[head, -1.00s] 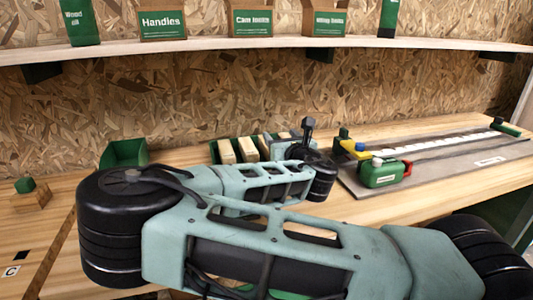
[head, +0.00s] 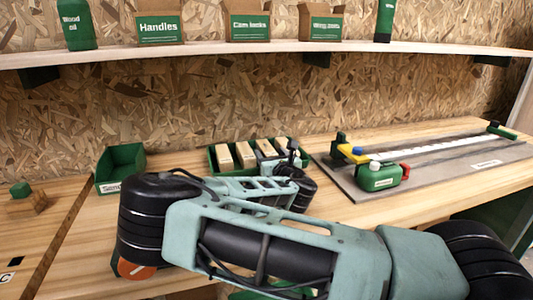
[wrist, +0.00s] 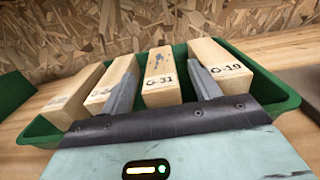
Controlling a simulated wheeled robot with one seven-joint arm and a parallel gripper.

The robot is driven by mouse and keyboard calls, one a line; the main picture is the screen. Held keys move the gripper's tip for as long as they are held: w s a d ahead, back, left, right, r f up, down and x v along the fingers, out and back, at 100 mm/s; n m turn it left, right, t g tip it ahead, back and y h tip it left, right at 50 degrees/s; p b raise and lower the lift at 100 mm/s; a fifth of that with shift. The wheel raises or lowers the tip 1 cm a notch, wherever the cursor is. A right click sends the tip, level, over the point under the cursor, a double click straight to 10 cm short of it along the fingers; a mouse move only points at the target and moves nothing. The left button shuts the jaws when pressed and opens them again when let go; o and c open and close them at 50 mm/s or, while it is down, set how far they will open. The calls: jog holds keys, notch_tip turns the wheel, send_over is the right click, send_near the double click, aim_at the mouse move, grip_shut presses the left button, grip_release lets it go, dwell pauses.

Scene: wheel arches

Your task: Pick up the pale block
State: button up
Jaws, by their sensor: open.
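Several pale wooden blocks stand in a row in a green tray (wrist: 285,99); which one is meant I cannot tell. In the wrist view, the block marked like "31" (wrist: 162,88) lies between my gripper's (wrist: 160,68) two grey fingers. The fingers are open, one on each side of it; contact is not clear. A block marked "19" (wrist: 228,72) stands to the right, and two more blocks (wrist: 72,102) stand to the left. In the head view, the tray (head: 212,163) and blocks (head: 245,154) are partly hidden by my arm.
An empty green bin (head: 120,168) stands left of the tray. A shelf (head: 250,47) with boxes runs above. A small block with a green top (head: 22,195) sits far left.

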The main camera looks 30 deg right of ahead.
jog(key=shift+w+d, duration=0.1)
jog(key=shift+w, duration=0.3)
jog(key=shift+c, duration=0.3)
jog(key=c, duration=1.1)
jog(key=shift+o, duration=0.2)
